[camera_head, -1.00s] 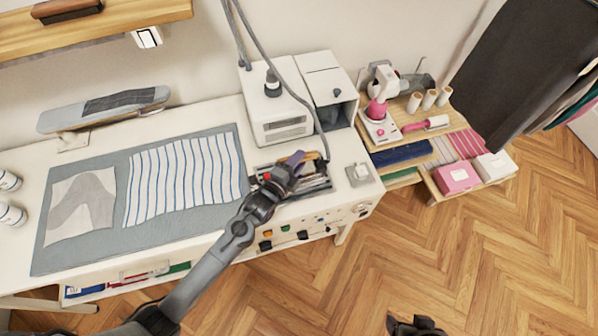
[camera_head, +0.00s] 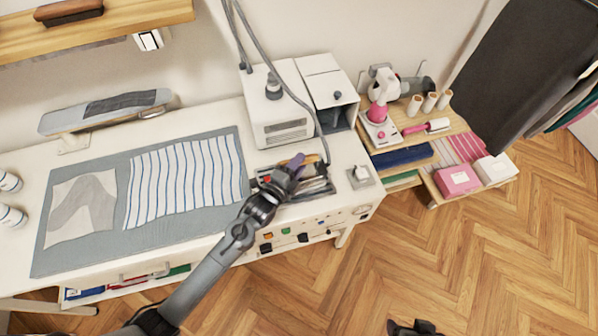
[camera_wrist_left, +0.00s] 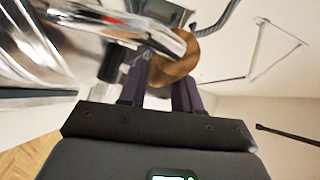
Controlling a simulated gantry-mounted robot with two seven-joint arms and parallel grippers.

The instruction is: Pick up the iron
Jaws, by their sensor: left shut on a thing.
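The iron (camera_head: 318,185) has a shiny metal body and a wooden handle. It is at the right part of the white table, on a dark rest, partly hidden behind my left gripper (camera_head: 292,170). In the left wrist view, the chrome body of the iron (camera_wrist_left: 45,45) fills the upper left. My left gripper (camera_wrist_left: 160,85) has its purple fingers shut on the wooden handle. I cannot tell whether the iron is clear of its rest. Only a dark part of my right gripper (camera_head: 414,328) shows at the bottom edge, and its fingers cannot be made out.
A white steam unit (camera_head: 278,115) with grey hoses stands behind the iron. A small grey-and-white pad (camera_head: 360,176) is right of it. Striped cloth (camera_head: 185,180) lies on the grey mat (camera_head: 140,237) at left. A low shelf (camera_head: 440,140) stands right.

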